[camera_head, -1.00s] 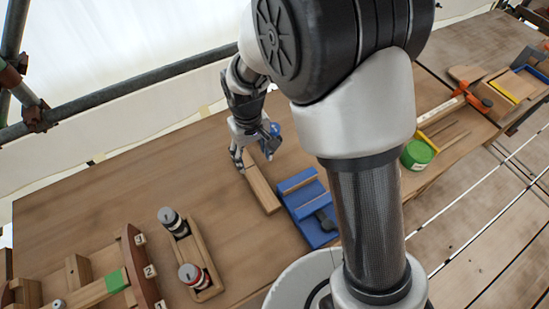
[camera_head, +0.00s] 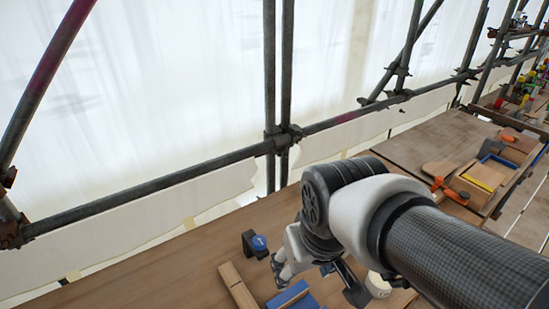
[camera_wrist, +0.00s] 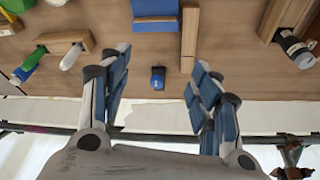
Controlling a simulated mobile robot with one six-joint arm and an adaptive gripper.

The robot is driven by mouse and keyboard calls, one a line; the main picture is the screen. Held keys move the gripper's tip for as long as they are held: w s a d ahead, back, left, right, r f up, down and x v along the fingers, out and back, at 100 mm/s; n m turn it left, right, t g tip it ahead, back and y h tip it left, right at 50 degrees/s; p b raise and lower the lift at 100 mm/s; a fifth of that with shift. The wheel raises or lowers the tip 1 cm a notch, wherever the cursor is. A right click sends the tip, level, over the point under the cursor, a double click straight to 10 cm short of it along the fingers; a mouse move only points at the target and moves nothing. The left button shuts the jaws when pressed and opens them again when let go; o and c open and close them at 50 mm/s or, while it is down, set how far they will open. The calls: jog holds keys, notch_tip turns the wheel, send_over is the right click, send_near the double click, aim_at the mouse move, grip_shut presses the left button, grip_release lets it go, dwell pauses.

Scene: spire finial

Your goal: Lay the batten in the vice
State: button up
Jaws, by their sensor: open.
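The batten (camera_head: 240,290) is a pale wooden strip lying on the bench beside the blue vice (camera_head: 291,294), outside it. In the head view my gripper (camera_head: 281,271) is low over the bench, partly hidden by my arm.
A small black block with a blue face (camera_head: 255,243) stands on the bench close to the batten. Scaffold poles (camera_head: 277,130) and white sheeting line the bench's back. Bare bench lies left of the batten.

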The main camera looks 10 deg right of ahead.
jog(key=s+d+r+m+t, duration=0.1)
jog(key=s+d, duration=0.1)
jog(key=s, duration=0.4)
jog(key=shift+d+r, duration=0.15)
jog(key=shift+r, duration=0.1)
jog(key=shift+o, duration=0.5)
jog(key=shift+s+d, duration=0.1)
jog(key=shift+s, duration=0.3)
jog(key=n+g+p, duration=0.4)
jog(key=p, duration=0.4)
send_over(242, 295)
notch_tip(242, 295, down, 16)
jog(key=f+b, duration=0.1)
jog(key=f, duration=0.3)
jog(key=f+b, duration=0.1)
jog(key=f, duration=0.3)
jog(key=f+b, duration=0.1)
jog(key=f, duration=0.3)
jog(key=shift+d+f, duration=0.15)
jog(key=shift+d, duration=0.15)
jog(key=f, duration=0.1)
jog(key=f+b, duration=0.1)
jog(key=f, duration=0.3)
jog(key=shift+a+f+b, duration=0.15)
jog(key=shift+a+b, duration=0.1)
jog(key=shift+b, duration=0.1)
jog(key=shift+c, duration=0.3)
